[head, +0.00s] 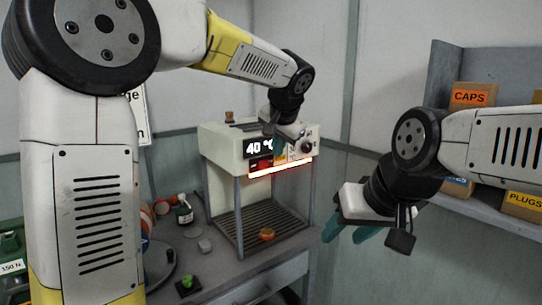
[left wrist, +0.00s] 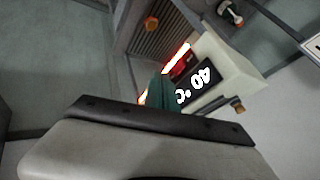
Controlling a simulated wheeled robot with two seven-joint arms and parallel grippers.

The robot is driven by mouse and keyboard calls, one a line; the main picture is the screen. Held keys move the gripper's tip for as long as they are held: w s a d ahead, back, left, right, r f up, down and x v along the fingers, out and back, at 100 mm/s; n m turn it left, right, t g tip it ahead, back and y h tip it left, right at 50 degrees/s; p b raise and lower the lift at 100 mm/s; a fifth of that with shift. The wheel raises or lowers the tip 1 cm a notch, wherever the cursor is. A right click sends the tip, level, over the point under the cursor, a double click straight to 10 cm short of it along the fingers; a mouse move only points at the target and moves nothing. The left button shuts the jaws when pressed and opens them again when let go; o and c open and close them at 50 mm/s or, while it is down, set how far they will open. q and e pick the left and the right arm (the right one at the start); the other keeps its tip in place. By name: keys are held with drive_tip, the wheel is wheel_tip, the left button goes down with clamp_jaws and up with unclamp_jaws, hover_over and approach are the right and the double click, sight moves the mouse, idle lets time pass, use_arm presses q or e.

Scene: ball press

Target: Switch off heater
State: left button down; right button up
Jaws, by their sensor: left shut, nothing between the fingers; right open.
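The heater (head: 222,142) is a cream box on grey posts over a slatted base, standing on the bench. Its dark display (head: 259,148) reads "40 °C". A red switch (head: 264,164) sits below the display and a dark knob (head: 306,147) is to its right. A strip under the front edge glows orange-red. My left gripper (head: 279,146) is shut and empty, right at the heater's front panel; I cannot tell whether it touches. In the left wrist view its teal fingers (left wrist: 161,90) overlap the panel beside the display. My right gripper (head: 348,232) is open and empty, right of the heater.
An orange ball (head: 267,234) rests on the slatted base. A shelf with orange boxes (head: 472,95) is at the right.

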sight(264, 164)
use_arm(q)
drive_tip(key=w+a+f, duration=0.3)
drive_tip(key=w+f, duration=0.4)
drive_tip(key=w, duration=0.1)
drive_tip(key=shift+a, duration=0.25)
drive_tip(key=shift+w+f, duration=0.1)
